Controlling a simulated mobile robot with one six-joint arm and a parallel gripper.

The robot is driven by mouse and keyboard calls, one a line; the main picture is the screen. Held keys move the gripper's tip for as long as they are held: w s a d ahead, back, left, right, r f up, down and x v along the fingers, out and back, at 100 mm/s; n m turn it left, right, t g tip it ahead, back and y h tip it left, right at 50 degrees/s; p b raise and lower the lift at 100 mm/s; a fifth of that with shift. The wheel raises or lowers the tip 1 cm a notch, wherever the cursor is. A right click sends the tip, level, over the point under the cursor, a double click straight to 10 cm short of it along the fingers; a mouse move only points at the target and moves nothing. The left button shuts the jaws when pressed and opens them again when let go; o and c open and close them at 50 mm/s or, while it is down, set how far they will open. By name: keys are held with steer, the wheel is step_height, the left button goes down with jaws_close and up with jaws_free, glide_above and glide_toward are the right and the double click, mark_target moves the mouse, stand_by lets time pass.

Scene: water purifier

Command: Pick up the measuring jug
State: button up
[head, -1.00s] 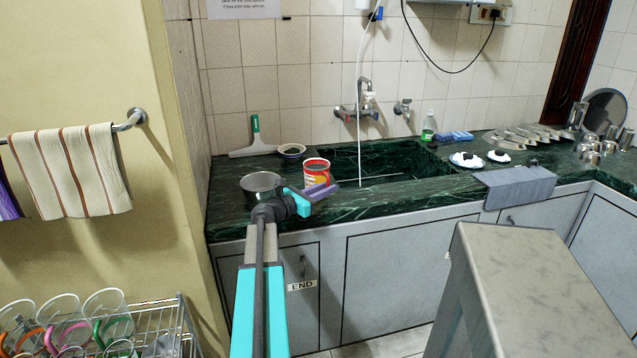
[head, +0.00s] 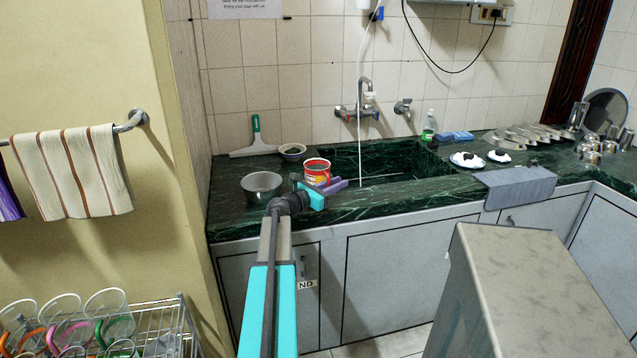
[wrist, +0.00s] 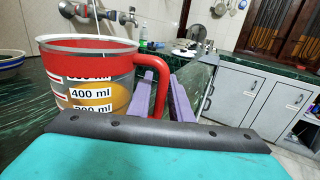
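The lower part of the jug is hidden by my gripper's body.
The sink (head: 385,168) is to the right. A grey cloth (head: 516,186) hangs over the counter edge.

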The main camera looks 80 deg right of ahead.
stand_by(0.4)
jaws_close()
stand_by(1.3)
